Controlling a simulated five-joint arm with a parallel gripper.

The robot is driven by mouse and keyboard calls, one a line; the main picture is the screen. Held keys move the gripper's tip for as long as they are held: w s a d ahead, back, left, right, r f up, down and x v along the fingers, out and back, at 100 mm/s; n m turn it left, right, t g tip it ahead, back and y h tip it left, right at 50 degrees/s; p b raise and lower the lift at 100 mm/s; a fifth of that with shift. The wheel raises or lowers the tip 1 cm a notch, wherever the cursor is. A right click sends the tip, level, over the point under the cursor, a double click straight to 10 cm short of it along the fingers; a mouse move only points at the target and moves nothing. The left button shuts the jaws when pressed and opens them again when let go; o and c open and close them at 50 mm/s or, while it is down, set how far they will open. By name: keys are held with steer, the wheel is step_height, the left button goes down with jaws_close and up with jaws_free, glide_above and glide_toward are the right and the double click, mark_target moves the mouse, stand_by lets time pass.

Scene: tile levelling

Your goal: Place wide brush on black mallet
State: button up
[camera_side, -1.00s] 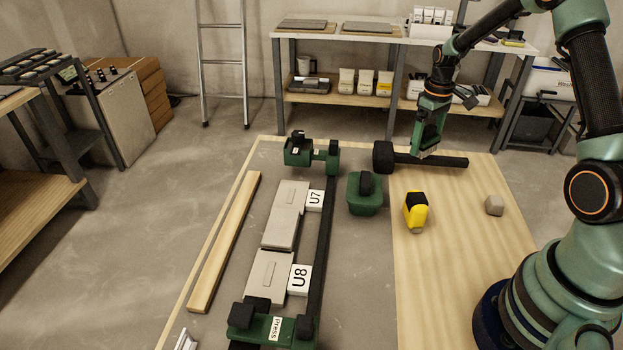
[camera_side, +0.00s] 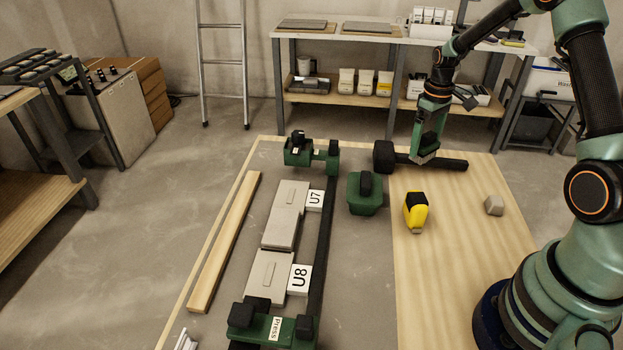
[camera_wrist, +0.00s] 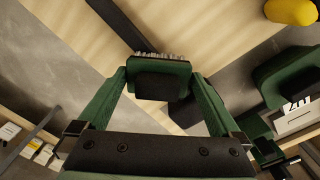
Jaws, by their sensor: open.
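The black mallet (camera_side: 448,162) lies on its side near the far edge of the board, its head to the left and its handle pointing right. My gripper (camera_side: 425,152) is low over the handle. In the wrist view my gripper (camera_wrist: 160,82) has its fingers apart, one on each side of the wide brush (camera_wrist: 172,66), a green block with a black grip and pale bristles. The brush lies across the mallet handle (camera_wrist: 118,25) in that view, with part of the mallet hidden beneath it. I cannot tell for certain whether brush and handle touch.
A green block with a black handle (camera_side: 366,196), a yellow and black tool (camera_side: 416,213) and a grey lump (camera_side: 494,205) stand nearer. Grey tiles (camera_side: 285,215) lie beside a dark rail at left.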

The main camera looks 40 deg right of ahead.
mark_target(427, 134)
step_height(427, 134, up, 11)
steer(key=shift+f, duration=0.1)
steer(key=s+a+r+t, duration=0.2)
steer(key=s+a+r, duration=0.2)
steer(key=a, duration=0.7)
steer(key=s+a+r+t, duration=0.3)
steer(key=s+a, duration=0.5)
steer(key=a, duration=0.3)
steer(key=shift+s+a+r+t, duration=0.2)
steer(key=shift+r+t, duration=0.1)
steer(key=shift+r, duration=0.4)
